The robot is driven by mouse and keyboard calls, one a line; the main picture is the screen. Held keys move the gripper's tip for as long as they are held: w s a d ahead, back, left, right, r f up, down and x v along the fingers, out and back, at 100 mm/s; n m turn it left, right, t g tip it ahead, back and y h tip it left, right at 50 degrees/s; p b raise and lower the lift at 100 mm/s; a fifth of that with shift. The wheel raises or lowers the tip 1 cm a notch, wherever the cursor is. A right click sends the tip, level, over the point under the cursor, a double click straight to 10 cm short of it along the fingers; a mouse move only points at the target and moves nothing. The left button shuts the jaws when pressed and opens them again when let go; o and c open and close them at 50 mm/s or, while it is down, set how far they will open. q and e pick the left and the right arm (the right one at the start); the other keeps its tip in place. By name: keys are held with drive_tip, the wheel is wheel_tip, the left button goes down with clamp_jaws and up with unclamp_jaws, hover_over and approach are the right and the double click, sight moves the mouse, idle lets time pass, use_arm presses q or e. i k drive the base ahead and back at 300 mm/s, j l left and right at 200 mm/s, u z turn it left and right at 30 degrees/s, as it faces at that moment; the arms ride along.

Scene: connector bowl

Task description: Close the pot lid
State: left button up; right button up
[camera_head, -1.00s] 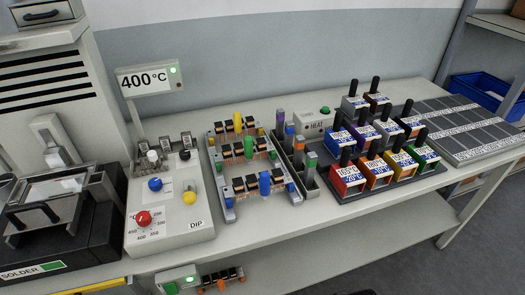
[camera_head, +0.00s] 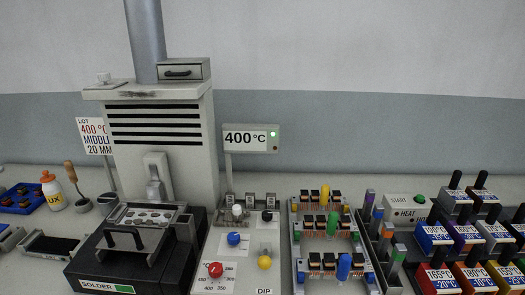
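The solder pot (camera_head: 88,265) is a black box labelled SOLDER at the left, below a slatted grey hood. A grey metal plate with a black handle (camera_head: 125,238), which looks like the pot lid, lies on its front top. Behind the handle is a metal-framed area (camera_head: 152,215) with several pale oval patches. I cannot tell for sure how far the lid covers the pot. Neither of my grippers shows in the head view.
A control panel (camera_head: 219,250) with red, blue and yellow knobs stands right of the pot. A 400°C display (camera_head: 251,138) rises behind it. A rack of components (camera_head: 299,250) and coloured labelled blocks (camera_head: 435,236) fill the right. A flux bottle (camera_head: 53,192) and dark tray (camera_head: 53,246) are left.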

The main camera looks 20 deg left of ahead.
sight(119, 238)
drive_tip(key=u, duration=1.65)
drive_tip(key=l+z, duration=0.15)
drive_tip(key=z, duration=0.25)
drive_tip(key=i+j, duration=0.05)
